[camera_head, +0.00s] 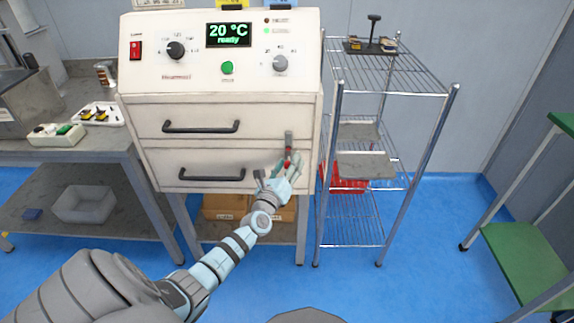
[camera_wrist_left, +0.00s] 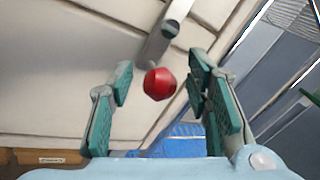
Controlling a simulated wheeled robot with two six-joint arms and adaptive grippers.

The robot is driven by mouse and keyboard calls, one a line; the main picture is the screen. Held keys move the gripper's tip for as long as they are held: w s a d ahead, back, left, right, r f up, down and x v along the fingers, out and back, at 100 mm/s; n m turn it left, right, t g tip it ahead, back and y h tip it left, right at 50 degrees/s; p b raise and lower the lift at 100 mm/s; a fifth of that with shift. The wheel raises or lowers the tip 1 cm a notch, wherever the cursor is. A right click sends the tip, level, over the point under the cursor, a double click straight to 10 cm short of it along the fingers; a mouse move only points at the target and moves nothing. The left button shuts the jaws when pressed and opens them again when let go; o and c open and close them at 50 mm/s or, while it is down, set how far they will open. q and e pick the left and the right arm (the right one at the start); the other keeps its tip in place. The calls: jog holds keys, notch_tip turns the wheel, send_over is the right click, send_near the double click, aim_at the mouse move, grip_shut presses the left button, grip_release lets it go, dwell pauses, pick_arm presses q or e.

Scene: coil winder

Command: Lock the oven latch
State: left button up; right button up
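The oven (camera_head: 225,112) is a cream cabinet with two drawer-like fronts and dark bar handles. Its latch is a grey metal bar (camera_head: 289,141) at the right side of the front, hanging down to a red knob. In the left wrist view the latch bar (camera_wrist_left: 163,40) slants down from a pivot, and the red knob (camera_wrist_left: 159,84) shows between the fingers. My left gripper (camera_head: 285,164) is at the knob, and in the left wrist view (camera_wrist_left: 157,105) its teal fingers are apart on either side of it, with gaps visible. My right gripper is not in view.
A wire rack (camera_head: 385,75) stands close to the right of the oven. A grey workbench (camera_head: 85,140) with trays stands to the left. The display (camera_head: 229,35) reads 20 °C ready. Blue floor (camera_head: 420,250) is clear between the rack and a green stand (camera_head: 525,255).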

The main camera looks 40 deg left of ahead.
pick_arm(q)
jog(key=v, duration=1.2)
jog(key=shift+f, duration=0.1)
